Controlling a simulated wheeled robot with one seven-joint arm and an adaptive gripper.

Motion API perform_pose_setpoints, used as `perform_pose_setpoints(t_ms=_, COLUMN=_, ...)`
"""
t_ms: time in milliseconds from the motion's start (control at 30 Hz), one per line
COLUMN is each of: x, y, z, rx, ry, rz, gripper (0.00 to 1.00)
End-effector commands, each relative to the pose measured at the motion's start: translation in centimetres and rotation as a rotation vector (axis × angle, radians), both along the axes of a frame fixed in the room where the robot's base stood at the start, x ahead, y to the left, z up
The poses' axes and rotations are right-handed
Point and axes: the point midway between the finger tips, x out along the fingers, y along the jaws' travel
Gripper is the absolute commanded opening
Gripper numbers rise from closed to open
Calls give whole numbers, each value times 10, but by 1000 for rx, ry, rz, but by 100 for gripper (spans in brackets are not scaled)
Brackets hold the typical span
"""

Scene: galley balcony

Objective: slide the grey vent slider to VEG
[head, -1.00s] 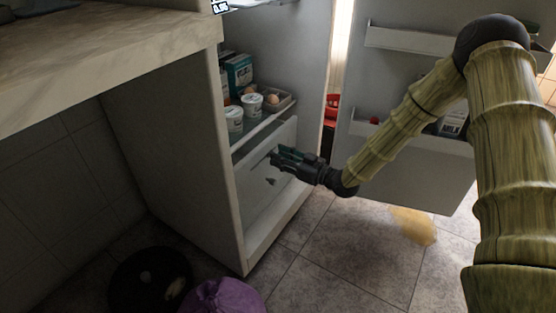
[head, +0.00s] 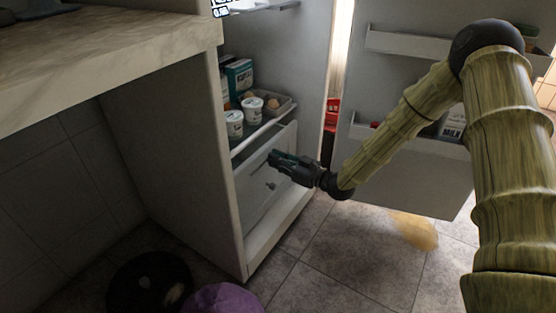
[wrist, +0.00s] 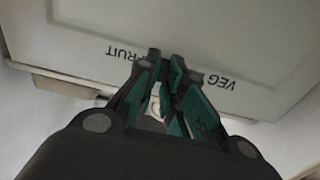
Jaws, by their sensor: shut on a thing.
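My gripper (head: 273,158) is at the pale drawer front (head: 250,195) low in the open fridge. In the wrist view its teal-lined fingers (wrist: 168,75) are close together between the upside-down printed words FRUIT (wrist: 105,52) and VEG (wrist: 221,82). A small light grey piece, seemingly the vent slider (wrist: 155,102), shows between the fingers, and they are shut on it. The fingers hide most of it and part of the lettering. In the head view the slider is hidden behind the gripper.
A small dark knob (head: 270,186) sits on the drawer front below my gripper. White tubs (head: 234,124) and an egg tray (head: 277,103) stand on the shelf above. The open fridge door (head: 400,180) is at the right. A purple thing (head: 225,299) lies on the floor.

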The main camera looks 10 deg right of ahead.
Motion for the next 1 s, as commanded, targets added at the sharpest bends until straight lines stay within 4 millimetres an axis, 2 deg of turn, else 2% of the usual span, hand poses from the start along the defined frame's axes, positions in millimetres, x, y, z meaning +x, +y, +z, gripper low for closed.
perform_pose_setpoints(t_ms=300, x=-28, y=28, z=1, rx=0, ry=4, rz=3, gripper=0)
perform_pose_setpoints(t_ms=600, x=-32, y=33, z=-1, rx=1, ry=2, rz=6, gripper=0)
perform_pose_setpoints(t_ms=633, x=-32, y=34, z=-1, rx=1, ry=2, rz=6, gripper=14)
perform_pose_setpoints(t_ms=733, x=-32, y=34, z=-1, rx=1, ry=3, rz=6, gripper=32)
perform_pose_setpoints(t_ms=1000, x=-31, y=31, z=0, rx=0, ry=1, rz=2, gripper=32)
